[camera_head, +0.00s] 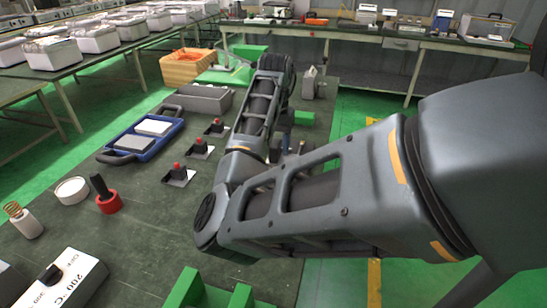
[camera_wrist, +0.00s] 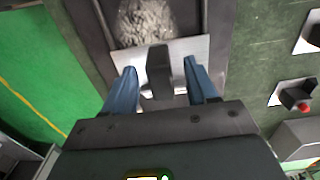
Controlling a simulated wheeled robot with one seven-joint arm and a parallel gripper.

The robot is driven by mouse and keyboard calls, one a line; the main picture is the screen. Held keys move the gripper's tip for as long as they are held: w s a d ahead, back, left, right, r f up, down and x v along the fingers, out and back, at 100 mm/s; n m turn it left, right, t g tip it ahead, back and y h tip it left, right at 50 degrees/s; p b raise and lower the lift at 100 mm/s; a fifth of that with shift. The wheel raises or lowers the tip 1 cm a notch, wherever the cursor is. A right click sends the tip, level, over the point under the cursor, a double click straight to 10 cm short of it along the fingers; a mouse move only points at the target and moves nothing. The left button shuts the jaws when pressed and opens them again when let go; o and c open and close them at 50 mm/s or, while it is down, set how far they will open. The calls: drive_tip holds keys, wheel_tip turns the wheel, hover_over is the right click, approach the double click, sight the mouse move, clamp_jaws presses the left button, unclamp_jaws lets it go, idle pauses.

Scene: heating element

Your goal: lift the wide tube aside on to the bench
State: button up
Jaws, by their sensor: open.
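My gripper (camera_wrist: 160,68) points down with its two blue fingers apart. A dark upright block (camera_wrist: 158,75) stands in the gap between the fingers in the wrist view, and the fingers do not visibly close on it. The block is in front of a pale plate (camera_wrist: 185,48). Beyond the plate is a dark-framed grey speckled patch (camera_wrist: 146,22). I cannot tell whether any of these belongs to the wide tube, and no piece is clearly a wide tube. In the head view my arm hides most of the gripper's surroundings.
On the dark bench are a blue tray (camera_head: 125,145), red-topped pieces (camera_head: 176,174), a white round piece (camera_head: 72,190), a red-based piece with a black handle (camera_head: 107,200), a coil piece (camera_head: 24,222) and a white heater box (camera_head: 70,280).

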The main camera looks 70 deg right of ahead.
sight(274, 144)
drive_tip(key=shift+f, duration=1.5)
clamp_jaws()
